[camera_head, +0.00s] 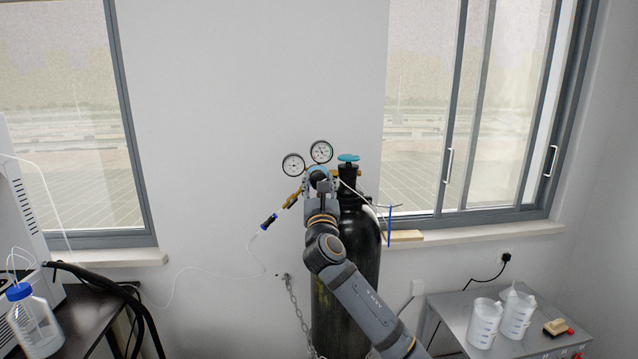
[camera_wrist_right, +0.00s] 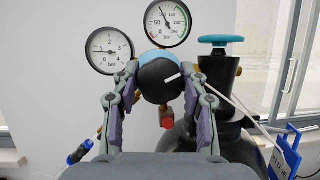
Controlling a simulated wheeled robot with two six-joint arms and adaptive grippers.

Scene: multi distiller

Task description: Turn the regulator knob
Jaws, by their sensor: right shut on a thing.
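The regulator knob (camera_wrist_right: 160,82) is a black round cap with a white mark, seen close in the right wrist view. My right gripper (camera_wrist_right: 163,90) has one finger on each side of the knob and is shut on it. In the head view my right gripper (camera_head: 320,188) is at the regulator and covers most of the knob. Two round gauges stand above the knob, the left one (camera_head: 293,165) and the right one (camera_head: 321,152). The regulator sits on a dark gas cylinder (camera_head: 362,260). My left gripper is not in view.
A teal cylinder valve (camera_head: 348,158) rises just right of the regulator. A blue-tipped hose fitting (camera_head: 268,222) hangs at the left. A chain (camera_head: 293,305) runs beside the cylinder. A side table (camera_head: 455,305) with white beakers (camera_head: 484,323) stands at the right.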

